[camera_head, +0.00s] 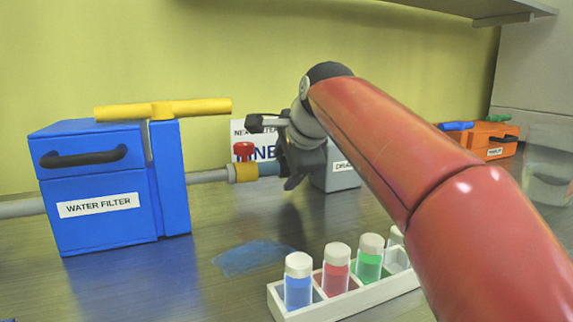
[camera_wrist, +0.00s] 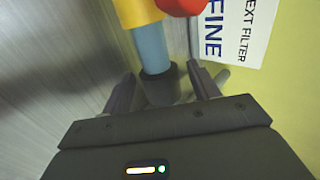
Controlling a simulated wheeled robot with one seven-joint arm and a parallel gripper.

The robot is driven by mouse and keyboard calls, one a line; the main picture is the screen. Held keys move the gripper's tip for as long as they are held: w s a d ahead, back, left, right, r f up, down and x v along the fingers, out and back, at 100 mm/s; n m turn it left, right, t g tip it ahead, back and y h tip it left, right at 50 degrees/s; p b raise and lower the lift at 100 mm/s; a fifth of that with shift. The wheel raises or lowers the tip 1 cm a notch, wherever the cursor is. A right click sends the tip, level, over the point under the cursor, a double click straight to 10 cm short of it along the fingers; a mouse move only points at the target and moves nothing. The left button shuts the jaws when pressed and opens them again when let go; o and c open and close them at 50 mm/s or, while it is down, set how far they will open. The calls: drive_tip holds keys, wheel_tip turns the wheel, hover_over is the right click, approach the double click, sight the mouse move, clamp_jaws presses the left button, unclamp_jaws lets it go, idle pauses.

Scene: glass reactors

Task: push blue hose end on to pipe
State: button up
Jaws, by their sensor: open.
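The blue hose end (camera_head: 268,169) lies in line with the yellow collar (camera_head: 243,172) on the grey pipe (camera_head: 208,176) from the water filter. In the wrist view the blue hose end (camera_wrist: 152,45) meets the yellow collar (camera_wrist: 138,12), with no gap that I can see. A dark cuff (camera_wrist: 160,85) is at its near end. My gripper (camera_head: 285,160) is at the right of the hose end. In the wrist view my gripper (camera_wrist: 162,90) is open, with one finger on each side of the dark cuff. I cannot tell whether the fingers touch it.
The blue water filter box (camera_head: 95,215) with a yellow handle (camera_head: 165,109) stands left. A red knob (camera_head: 243,150) tops the collar. A white sign (camera_head: 243,128) and a grey box (camera_head: 340,178) are behind. A vial rack (camera_head: 345,303) stands in front, near a blue puddle (camera_head: 252,257).

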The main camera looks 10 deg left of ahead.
drive_tip(key=v, duration=0.7)
drive_tip(key=shift+s+d+r+p, duration=0.15)
drive_tip(key=shift+s+r+p, duration=0.05)
drive_tip(key=shift+r+p, duration=0.1)
